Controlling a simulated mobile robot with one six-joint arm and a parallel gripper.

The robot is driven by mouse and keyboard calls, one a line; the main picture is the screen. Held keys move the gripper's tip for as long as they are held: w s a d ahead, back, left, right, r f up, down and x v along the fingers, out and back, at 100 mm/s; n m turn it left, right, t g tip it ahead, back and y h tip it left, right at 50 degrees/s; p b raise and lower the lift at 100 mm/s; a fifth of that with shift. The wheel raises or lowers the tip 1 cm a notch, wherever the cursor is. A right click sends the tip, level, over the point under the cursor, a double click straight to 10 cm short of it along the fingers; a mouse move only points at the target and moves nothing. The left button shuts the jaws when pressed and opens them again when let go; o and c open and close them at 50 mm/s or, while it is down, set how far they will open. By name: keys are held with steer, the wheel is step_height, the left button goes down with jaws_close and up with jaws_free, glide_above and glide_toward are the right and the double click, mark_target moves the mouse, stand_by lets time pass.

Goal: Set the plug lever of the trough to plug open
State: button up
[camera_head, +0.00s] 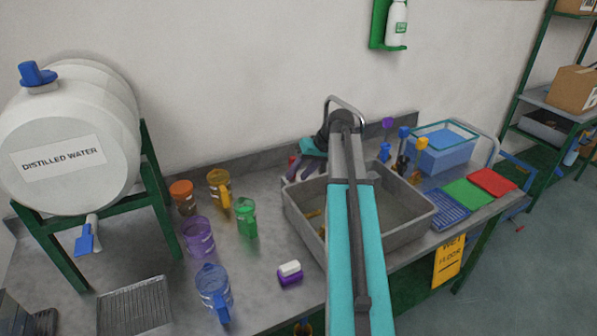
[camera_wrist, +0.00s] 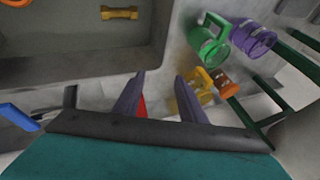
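The trough (camera_head: 411,233) is a grey rectangular basin set in the bench; its wall and corner fill the upper left of the wrist view (camera_wrist: 157,35). My gripper (camera_head: 298,174) is at its back left corner, partly behind my arm in the head view. In the wrist view my gripper (camera_wrist: 160,77) has its two fingers apart, pointing at the bench outside the trough. A small red part (camera_wrist: 142,106) shows beside the left finger; I cannot tell whether it is the plug lever. A blue handle (camera_wrist: 18,117) is at the left edge. A yellow piece (camera_wrist: 119,13) lies inside the trough.
Left of the trough stand an orange jar (camera_head: 183,197), yellow cup (camera_head: 219,188), green cup (camera_head: 246,217), purple cup (camera_head: 198,237) and blue jug (camera_head: 213,288). A white and purple block (camera_head: 290,273) lies in front. Right are a blue tub (camera_head: 446,152) and coloured mats (camera_head: 467,192).

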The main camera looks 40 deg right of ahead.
steer(key=shift+s+a+r+b, duration=0.1)
steer(key=shift+s+a+b, duration=0.3)
steer(key=shift+s, duration=0.65)
steer(key=shift+s+a+r+b, duration=0.15)
steer(key=shift+s+a, duration=0.45)
steer(key=shift+s, duration=0.4)
